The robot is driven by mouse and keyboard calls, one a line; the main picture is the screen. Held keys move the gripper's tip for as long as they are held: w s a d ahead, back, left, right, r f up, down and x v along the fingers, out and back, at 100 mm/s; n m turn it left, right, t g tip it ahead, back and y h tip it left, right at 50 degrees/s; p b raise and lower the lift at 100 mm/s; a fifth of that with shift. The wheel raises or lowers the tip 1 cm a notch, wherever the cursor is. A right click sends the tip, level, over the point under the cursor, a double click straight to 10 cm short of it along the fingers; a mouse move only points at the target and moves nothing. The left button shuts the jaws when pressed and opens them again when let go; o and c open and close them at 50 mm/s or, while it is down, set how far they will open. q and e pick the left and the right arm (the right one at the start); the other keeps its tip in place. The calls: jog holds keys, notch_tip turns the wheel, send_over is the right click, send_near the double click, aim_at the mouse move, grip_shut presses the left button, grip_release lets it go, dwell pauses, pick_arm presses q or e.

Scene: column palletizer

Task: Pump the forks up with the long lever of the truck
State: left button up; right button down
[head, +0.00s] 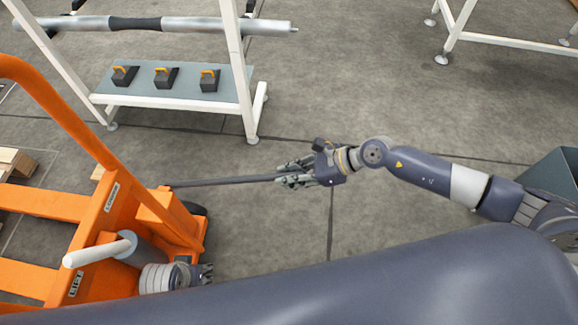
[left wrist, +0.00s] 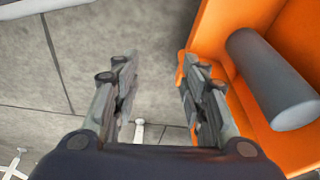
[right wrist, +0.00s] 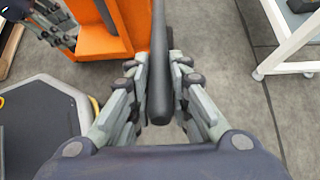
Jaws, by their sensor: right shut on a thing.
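The long dark lever (head: 225,181) reaches out level to the right from the orange truck (head: 95,215) in the head view. My right gripper (head: 283,177) is shut on the lever near its free end. In the right wrist view the lever (right wrist: 159,70) runs between the fingers of that gripper (right wrist: 160,95). My left gripper (head: 207,273) is low beside the truck, partly hidden behind my body. In the left wrist view that gripper (left wrist: 155,95) has its fingers apart with nothing between them. The truck's grey cylinder (left wrist: 275,80) lies to its right. The forks' height cannot be judged.
A white-framed rack (head: 175,100) stands behind the lever, with three dark blocks with orange handles on its shelf and a metal roller on top. Another white frame (head: 500,35) is at the back right. Wooden pieces (head: 16,162) lie at the far left. Floor right of the truck is clear.

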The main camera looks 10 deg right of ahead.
jog(key=p, duration=0.1)
jog(key=r+p, duration=0.1)
jog(key=p, duration=0.1)
jog(key=shift+a+r, duration=0.2)
jog(key=shift+r, duration=0.05)
pick_arm(q)
jog(key=s+f, duration=0.4)
jog(key=f, duration=0.7)
jog(key=shift+s+a+f+g, duration=0.2)
jog(key=shift+s+a+g, duration=0.1)
pick_arm(e)
jog(key=shift+f+h, duration=0.1)
jog(key=shift+h, duration=0.2)
